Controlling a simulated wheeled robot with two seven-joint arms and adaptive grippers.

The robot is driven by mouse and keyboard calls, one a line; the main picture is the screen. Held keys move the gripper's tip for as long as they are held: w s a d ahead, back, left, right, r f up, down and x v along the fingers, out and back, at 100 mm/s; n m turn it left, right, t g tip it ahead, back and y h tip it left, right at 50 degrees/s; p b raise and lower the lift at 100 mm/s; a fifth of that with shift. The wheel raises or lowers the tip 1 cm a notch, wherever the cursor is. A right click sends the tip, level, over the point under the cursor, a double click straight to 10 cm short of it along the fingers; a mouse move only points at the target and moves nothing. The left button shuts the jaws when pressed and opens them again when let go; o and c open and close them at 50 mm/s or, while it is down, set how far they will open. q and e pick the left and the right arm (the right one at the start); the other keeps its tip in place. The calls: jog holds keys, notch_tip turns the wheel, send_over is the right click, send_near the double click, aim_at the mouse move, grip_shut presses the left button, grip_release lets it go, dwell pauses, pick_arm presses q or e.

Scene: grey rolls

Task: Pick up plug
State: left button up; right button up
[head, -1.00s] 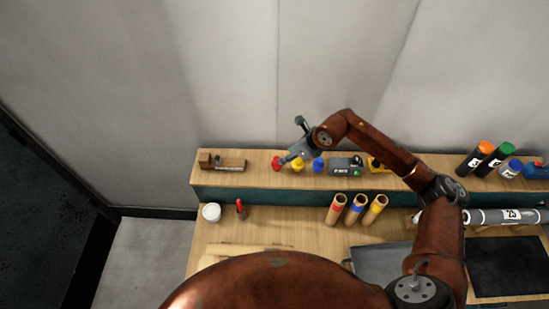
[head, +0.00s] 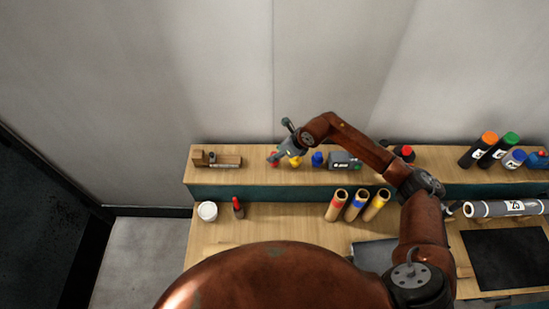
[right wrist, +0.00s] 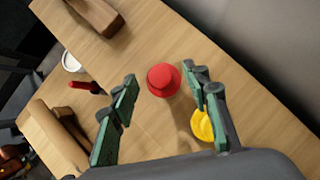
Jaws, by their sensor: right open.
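A red round plug (right wrist: 163,80) stands on the upper wooden shelf. In the head view the red plug (head: 273,159) is partly covered by my right gripper (head: 283,143). The right wrist view shows this gripper open, with its green-and-grey fingers on either side of the red plug, near its fingertips. I cannot tell whether they touch it. A yellow plug (right wrist: 203,126) sits close by, partly hidden by the right-hand finger, and also shows in the head view (head: 296,162). A blue plug (head: 317,159) stands to its right. My left gripper is not in view.
A wooden block tool (head: 222,160) lies at the shelf's left end. A grey device (head: 344,161) stands right of the blue plug. Several tubes stand on the lower bench, with a white cup (head: 207,211) and a red-handled tool (head: 238,208) left. A grey wall rises behind.

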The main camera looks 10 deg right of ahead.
jog(key=shift+x, duration=1.3)
jog(key=shift+c, duration=0.4)
grip_shut()
